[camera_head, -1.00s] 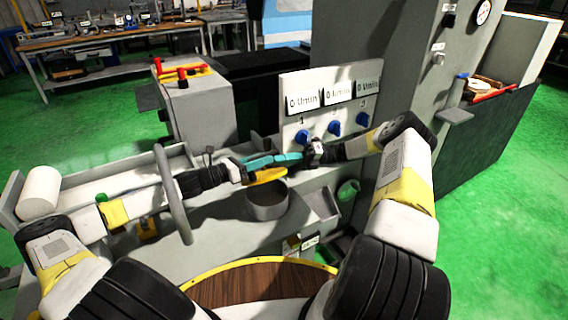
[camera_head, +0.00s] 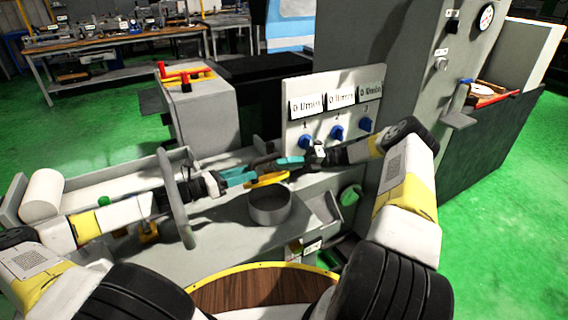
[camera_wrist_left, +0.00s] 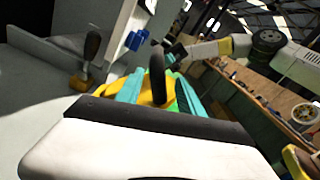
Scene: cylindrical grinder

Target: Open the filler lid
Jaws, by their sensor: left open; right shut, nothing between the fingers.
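A yellow round piece (camera_head: 268,180), which looks like the filler lid, sits tilted above a grey round cup (camera_head: 270,207) in the head view. It is partly hidden by my left fingers. My left gripper (camera_head: 243,175) is open at the left of the yellow piece. In the left wrist view its teal fingers (camera_wrist_left: 160,92) stand apart, with a dark upright handle (camera_wrist_left: 157,70) and the yellow piece (camera_wrist_left: 146,98) showing between or beyond them. I cannot tell whether they touch. My right gripper (camera_head: 288,162) is shut and empty, just right of and behind the yellow piece.
A white panel (camera_head: 333,85) with displays and blue knobs stands just behind my right gripper. A grey handwheel (camera_head: 174,200) stands close by my left arm. A grey box with red levers (camera_head: 190,73) is behind.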

